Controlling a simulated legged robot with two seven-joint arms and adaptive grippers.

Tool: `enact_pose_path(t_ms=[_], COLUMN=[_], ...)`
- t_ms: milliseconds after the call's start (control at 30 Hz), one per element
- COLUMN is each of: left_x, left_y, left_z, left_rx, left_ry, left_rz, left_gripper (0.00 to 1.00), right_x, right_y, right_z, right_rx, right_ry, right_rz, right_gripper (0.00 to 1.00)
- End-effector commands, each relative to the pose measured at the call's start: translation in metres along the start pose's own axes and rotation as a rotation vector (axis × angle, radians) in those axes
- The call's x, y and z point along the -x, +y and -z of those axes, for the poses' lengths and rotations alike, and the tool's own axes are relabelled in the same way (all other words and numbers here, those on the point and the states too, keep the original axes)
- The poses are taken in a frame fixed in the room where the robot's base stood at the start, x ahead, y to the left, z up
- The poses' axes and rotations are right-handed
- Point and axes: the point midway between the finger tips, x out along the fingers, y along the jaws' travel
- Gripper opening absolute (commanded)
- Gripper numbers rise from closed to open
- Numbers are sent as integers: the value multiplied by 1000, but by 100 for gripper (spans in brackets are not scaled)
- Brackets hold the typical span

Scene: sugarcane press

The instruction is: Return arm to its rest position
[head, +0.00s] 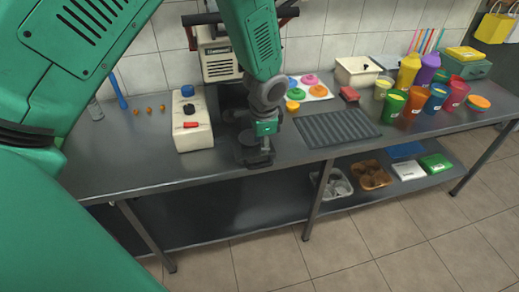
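My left arm, green with a grey wrist joint, comes in from the left and reaches down from the top over the metal table (120,165). My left gripper (256,160) is low over the table's front edge, to the right of a white box with a blue knob and a red switch (193,125). Its dark fingers blend with the dark table, so I cannot tell their opening or whether they touch anything. Behind it stands the cream-coloured press (218,58), partly hidden by my forearm. My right gripper is out of view.
Several cups and bottles (414,103) stand at the table's right. A dark ribbed mat (337,128), a white tray with coloured rings (308,90) and a cream bin (357,71) lie nearer the middle. A blue bottle (118,92) stands at the left. Containers (373,175) sit on the lower shelf.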

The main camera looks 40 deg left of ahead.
Motion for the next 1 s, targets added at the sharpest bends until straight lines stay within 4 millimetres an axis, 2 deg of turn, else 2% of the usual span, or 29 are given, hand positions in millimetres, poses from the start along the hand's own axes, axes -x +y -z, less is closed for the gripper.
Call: enact_pose_path(t_ms=[533,633,667,767,867,900,1000], left_x=[1,-8,-15,-51,-101,-122,-167], left_y=[-1,6,11,42,89,110,162], left_z=[-1,-4,-6,-20,-44,-56,-93], left_rx=[1,10,17,63,148,192,311], left_ry=[1,2,4,10,19,21,19], left_rz=[-1,-10,-16,-53,-102,-121,-159], left_gripper=[32,32,32,32,32,32,32], right_x=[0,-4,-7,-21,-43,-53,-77], right_y=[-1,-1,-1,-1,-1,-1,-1], right_z=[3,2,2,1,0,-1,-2], right_rx=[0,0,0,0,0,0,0], right_ry=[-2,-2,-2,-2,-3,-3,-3], right_rz=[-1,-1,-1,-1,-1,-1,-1], right_gripper=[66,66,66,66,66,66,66])
